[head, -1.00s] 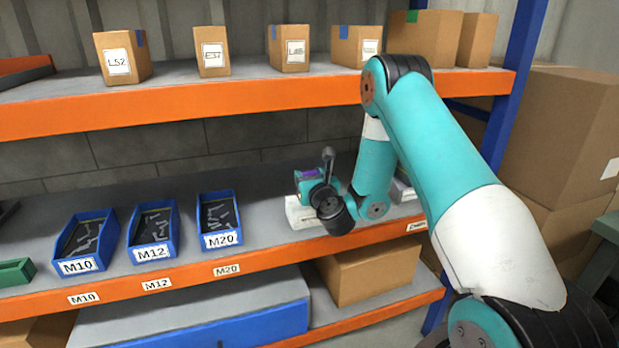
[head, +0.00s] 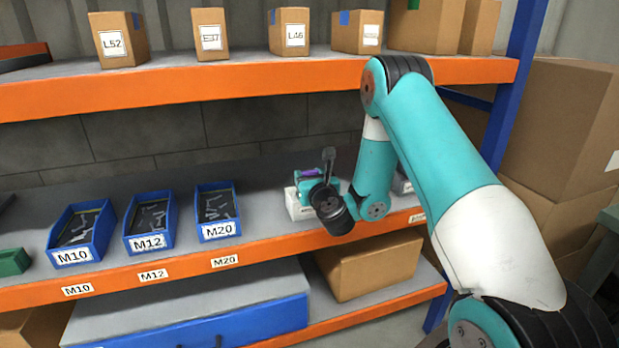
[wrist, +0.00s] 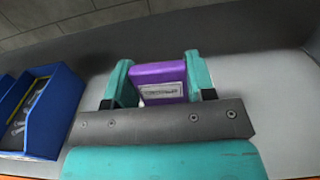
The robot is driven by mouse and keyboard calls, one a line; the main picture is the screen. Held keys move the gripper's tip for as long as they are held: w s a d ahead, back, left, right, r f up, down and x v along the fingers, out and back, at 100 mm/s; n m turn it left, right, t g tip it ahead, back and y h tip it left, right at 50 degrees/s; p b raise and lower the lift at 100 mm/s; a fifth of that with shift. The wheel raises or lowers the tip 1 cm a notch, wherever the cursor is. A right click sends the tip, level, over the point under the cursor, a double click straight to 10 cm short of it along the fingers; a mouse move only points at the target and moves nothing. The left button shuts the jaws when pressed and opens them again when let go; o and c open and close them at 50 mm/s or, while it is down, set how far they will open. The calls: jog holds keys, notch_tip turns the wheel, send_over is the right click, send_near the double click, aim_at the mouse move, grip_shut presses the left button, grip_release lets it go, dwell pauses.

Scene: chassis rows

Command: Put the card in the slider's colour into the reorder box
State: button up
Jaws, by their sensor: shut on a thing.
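My gripper (wrist: 160,82) is shut on a purple card (wrist: 160,72) with a pale label too small to read. One teal finger is on each side of the card. In the head view the gripper (head: 315,186) is over the lower orange-edged shelf, and a bit of the purple card (head: 311,173) shows. A white box (head: 292,204) stands on the shelf just below and behind the gripper. My gripper hides part of it, and I cannot read its label. I cannot make out a slider in these frames.
A blue upright (head: 515,100) stands to the right. Shelf between M20 and the white box is clear.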

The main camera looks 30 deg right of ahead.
jog(key=shift+f+b, duration=0.6)
jog(key=shift+f, duration=0.1)
jog(key=o, duration=1)
